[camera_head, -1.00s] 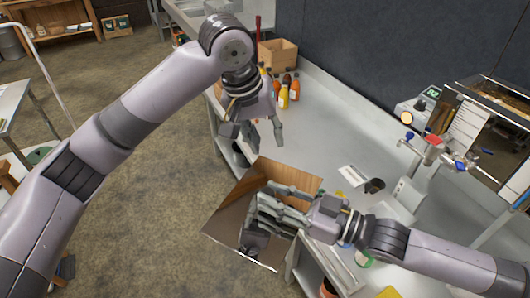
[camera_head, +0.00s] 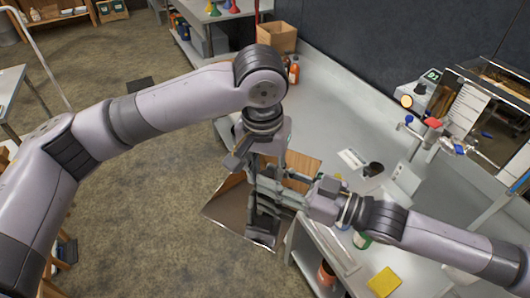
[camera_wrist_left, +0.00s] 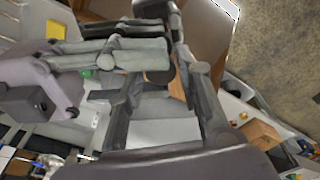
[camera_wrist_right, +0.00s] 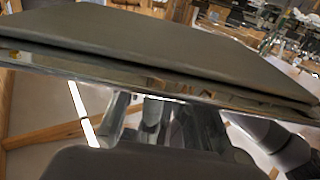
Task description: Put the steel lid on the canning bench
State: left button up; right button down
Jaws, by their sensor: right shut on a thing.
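The steel lid (camera_head: 228,207) is a broad, flat, mirror-like sheet with brown reflections, held out beside the bench's front edge above the floor. My right gripper (camera_head: 268,192) is shut on it. In the right wrist view the lid (camera_wrist_right: 150,45) spans the frame, tilted, just beyond the fingers. My left gripper (camera_head: 262,222) points down over the lid, close to the right gripper. Its fingers are apart in the left wrist view (camera_wrist_left: 160,115), with part of the right gripper beside them. Whether it touches the lid is hidden.
A long pale grey bench (camera_head: 325,115) runs along the dark wall, its middle clear. On it are a wooden box (camera_head: 277,37), bottles (camera_head: 293,70), and a gauge and valve set (camera_head: 432,125). A yellow sponge (camera_head: 384,282) lies near the front right.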

pick_arm(q)
jog(key=shift+w+f, duration=0.15)
jog(key=shift+f, duration=0.9)
jog(key=shift+c, duration=0.4)
grip_shut()
pick_arm(e)
jog(key=c, duration=1.2)
grip_release()
